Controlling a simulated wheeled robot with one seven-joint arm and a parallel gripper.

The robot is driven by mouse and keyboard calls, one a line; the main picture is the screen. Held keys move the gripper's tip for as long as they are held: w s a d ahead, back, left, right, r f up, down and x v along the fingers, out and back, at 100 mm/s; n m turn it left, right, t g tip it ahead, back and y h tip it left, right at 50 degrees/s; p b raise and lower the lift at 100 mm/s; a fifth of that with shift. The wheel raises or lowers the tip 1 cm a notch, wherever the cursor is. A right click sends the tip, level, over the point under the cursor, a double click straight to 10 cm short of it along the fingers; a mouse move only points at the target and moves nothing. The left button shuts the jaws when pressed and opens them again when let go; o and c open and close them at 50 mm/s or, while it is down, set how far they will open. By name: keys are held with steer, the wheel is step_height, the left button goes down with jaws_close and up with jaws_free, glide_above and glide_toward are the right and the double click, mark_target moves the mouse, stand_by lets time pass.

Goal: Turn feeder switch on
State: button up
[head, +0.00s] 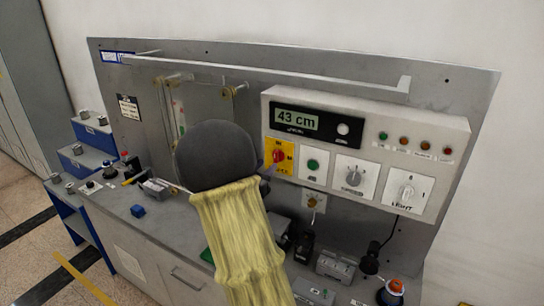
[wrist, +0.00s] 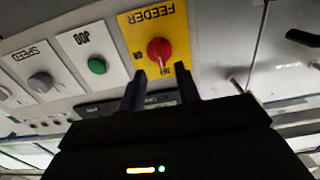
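The feeder switch is a red round knob (head: 278,156) on a yellow plate (head: 287,148), at the left end of the grey control box in the head view. In the wrist view the picture is upside down, and the red knob (wrist: 160,51) sits on the yellow plate marked FEEDER (wrist: 142,27). My gripper (wrist: 161,72) is open and empty, its two dark fingertips apart, just short of the knob and lined up with it. A gap or contact is hard to judge.
Beside the feeder switch are a green button (head: 313,164), a speed dial (head: 353,178) and a light switch (head: 406,191). The display (head: 297,120) above reads 43 cm. A horizontal rail (head: 300,80) runs above the box.

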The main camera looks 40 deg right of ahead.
mark_target(275, 158)
steer(key=p+x, duration=0.1)
steer(key=x, duration=0.4)
steer(key=shift+c, duration=0.4)
jaws_close()
